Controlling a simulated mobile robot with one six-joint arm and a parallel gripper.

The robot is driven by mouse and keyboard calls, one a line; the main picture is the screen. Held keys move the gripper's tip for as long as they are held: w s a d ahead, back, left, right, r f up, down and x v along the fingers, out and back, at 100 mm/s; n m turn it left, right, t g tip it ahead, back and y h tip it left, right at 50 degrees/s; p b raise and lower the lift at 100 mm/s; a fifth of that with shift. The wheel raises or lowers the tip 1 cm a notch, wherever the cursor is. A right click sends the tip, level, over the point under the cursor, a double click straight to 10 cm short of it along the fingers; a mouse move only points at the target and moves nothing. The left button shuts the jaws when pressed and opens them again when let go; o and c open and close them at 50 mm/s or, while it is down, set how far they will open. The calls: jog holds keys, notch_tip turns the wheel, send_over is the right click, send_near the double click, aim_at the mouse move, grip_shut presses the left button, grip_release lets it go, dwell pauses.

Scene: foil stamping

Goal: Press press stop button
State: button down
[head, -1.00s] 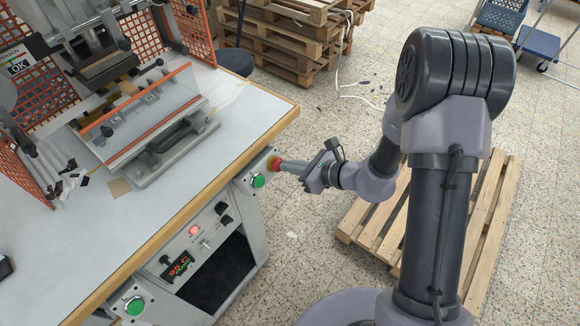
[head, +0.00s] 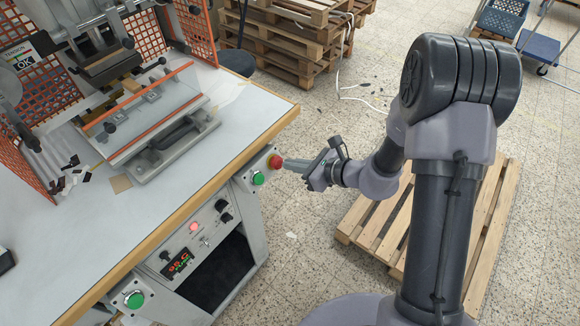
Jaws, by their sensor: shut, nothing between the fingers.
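The press stop button (head: 276,161) is a red mushroom button on a grey box at the right end of the bench front. My gripper (head: 287,165) is shut and empty, with its tips pointing left at the red button. A green button (head: 259,179) sits on the same box, just below and left of the red one.
The foil press stands on the white bench (head: 235,118) with orange mesh guards (head: 197,30). A control panel (head: 195,240) with a lit display is below the bench edge. Another green button (head: 135,299) is at lower left. Wooden pallets (head: 372,225) lie on the floor.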

jog(key=p+v, duration=0.2)
jog(key=v, duration=0.9)
jog(key=shift+s+d+r, duration=0.2)
jog(key=shift+d, duration=0.1)
